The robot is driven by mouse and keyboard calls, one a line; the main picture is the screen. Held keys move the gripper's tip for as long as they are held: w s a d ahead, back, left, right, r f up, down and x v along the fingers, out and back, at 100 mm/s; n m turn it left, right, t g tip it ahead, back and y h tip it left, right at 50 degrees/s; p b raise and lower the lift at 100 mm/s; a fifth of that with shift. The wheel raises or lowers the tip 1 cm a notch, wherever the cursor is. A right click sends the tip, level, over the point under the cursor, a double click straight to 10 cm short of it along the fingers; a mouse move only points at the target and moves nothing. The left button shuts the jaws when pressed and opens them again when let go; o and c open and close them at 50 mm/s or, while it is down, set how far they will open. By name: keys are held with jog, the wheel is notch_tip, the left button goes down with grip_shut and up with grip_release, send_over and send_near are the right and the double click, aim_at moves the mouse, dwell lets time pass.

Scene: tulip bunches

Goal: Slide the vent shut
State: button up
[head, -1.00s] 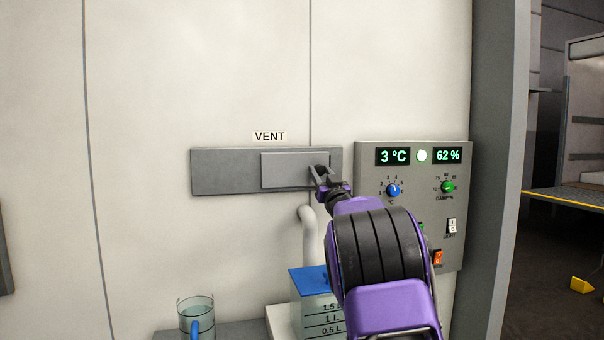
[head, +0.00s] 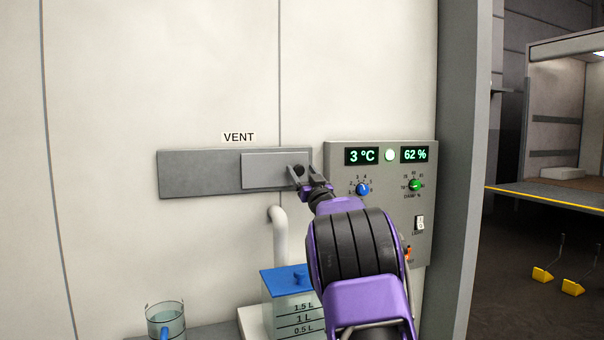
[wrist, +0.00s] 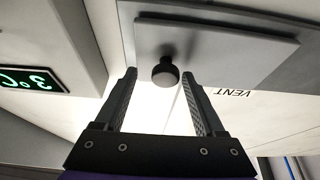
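The vent is a long dark grey plate (head: 198,175) on the pale wall under a VENT label (head: 239,137). Its lighter grey sliding cover (head: 266,171) sits at the right end, leaving the left part of the plate bare. A dark round knob (wrist: 165,75) stands out from the cover. My gripper (head: 307,181) is at the cover's right end, by the knob. In the wrist view my gripper (wrist: 159,78) is open, with the knob at the gap between its fingertips and clear space on both sides. Finger contact is not visible.
A control panel (head: 421,240) with displays, knobs and switches is close to my gripper's right. Below are a pipe (head: 281,235), a blue-lidded tank (head: 283,282) and a glass container (head: 166,320). The wall left of the vent is clear.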

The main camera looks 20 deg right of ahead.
jog(key=b+v, duration=0.1)
jog(key=v, duration=1.6)
jog(key=shift+s+f+b, duration=0.15)
jog(key=shift+b, duration=0.2)
